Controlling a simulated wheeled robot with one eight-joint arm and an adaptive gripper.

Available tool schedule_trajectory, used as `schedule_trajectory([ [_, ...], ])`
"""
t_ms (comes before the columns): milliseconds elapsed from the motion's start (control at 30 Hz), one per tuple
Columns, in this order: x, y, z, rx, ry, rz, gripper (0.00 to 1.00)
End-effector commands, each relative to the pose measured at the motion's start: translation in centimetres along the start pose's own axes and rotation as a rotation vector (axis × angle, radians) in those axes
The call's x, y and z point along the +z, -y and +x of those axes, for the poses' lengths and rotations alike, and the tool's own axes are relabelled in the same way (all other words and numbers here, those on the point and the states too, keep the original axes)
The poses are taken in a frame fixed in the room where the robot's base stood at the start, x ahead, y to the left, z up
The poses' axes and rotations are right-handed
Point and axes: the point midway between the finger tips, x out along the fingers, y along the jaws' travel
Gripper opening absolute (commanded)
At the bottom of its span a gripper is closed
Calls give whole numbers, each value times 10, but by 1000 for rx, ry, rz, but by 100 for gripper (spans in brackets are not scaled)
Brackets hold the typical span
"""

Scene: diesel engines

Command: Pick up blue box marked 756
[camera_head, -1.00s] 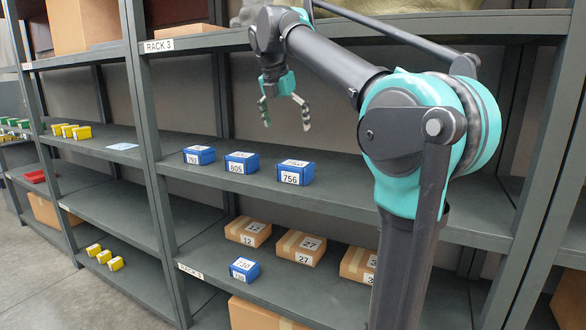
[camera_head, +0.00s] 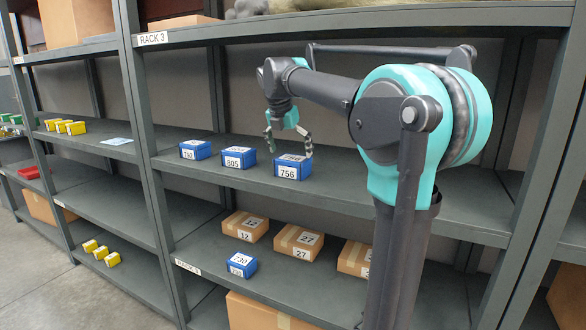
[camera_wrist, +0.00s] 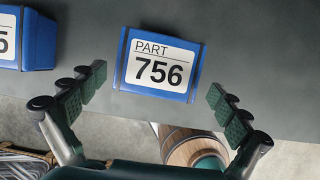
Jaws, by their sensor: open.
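The blue box marked 756 (camera_head: 292,168) sits on the middle shelf of the rack, the rightmost of three blue boxes there. In the wrist view the box (camera_wrist: 158,72) shows its white label reading PART 756. My gripper (camera_head: 289,144) is open above the box in the head view, its fingers spread to either side. In the wrist view my gripper (camera_wrist: 158,98) has one finger left and one right of the box, with gaps on both sides. The fingers do not visibly touch it.
The blue box marked 805 (camera_head: 238,158) stands left of it, and its edge shows in the wrist view (camera_wrist: 38,40). Another blue box (camera_head: 195,150) is further left. Cardboard boxes (camera_head: 245,226) and a blue box (camera_head: 241,266) sit on the shelf below. The shelf right of 756 is clear.

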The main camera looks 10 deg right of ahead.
Motion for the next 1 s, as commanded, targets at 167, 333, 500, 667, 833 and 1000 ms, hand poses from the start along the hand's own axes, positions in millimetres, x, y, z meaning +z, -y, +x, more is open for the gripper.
schedule_trajectory([
  [167,1,-1,25,0,0,1,100],
  [333,1,-1,44,-1,0,2,100],
  [500,1,-1,48,0,0,1,100],
  [667,1,-1,48,0,0,1,96],
  [833,1,-1,48,0,0,1,75],
  [1000,1,-1,48,0,0,1,54],
])
